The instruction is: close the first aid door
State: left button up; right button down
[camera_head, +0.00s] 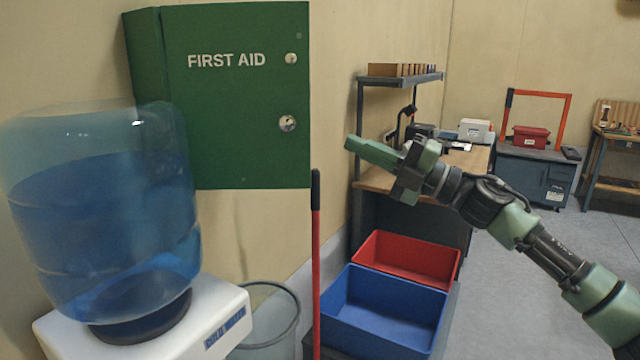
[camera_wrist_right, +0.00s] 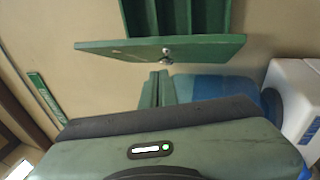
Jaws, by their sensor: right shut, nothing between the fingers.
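The green first aid door (camera_head: 235,110) fills the upper left of the head view, its lettered face with two round silver knobs towards me. In the right wrist view the door (camera_wrist_right: 110,47) shows nearly edge-on. It stands apart from the green cabinet (camera_wrist_right: 180,15), whose open inside with dividers shows beyond, so the door is open. My right gripper (camera_head: 352,145) is shut and empty, to the right of the door in the head view. Its fingertips (camera_wrist_right: 160,76) show just below the door's knobs in the right wrist view; I cannot tell any contact. My left gripper is out of view.
A water cooler with a blue bottle (camera_head: 105,215) stands before the door's lower left. A red pole (camera_head: 316,260), a wire bin (camera_head: 275,315), a blue crate (camera_head: 385,310) and a red crate (camera_head: 410,258) stand below. A workbench (camera_head: 465,160) is behind my right arm; open floor lies right.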

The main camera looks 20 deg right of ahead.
notch_tip(320, 180, down, 5)
jog(key=s+d+n+g+b, duration=0.1)
jog(key=s+g, duration=0.1)
jog(key=g, duration=0.2)
jog(key=w+a+p, duration=0.6)
jog(key=w, duration=0.3)
jog(key=shift+w+f+g, duration=0.25)
jog(key=shift+g, duration=0.15)
jog(key=shift+a, duration=0.15)
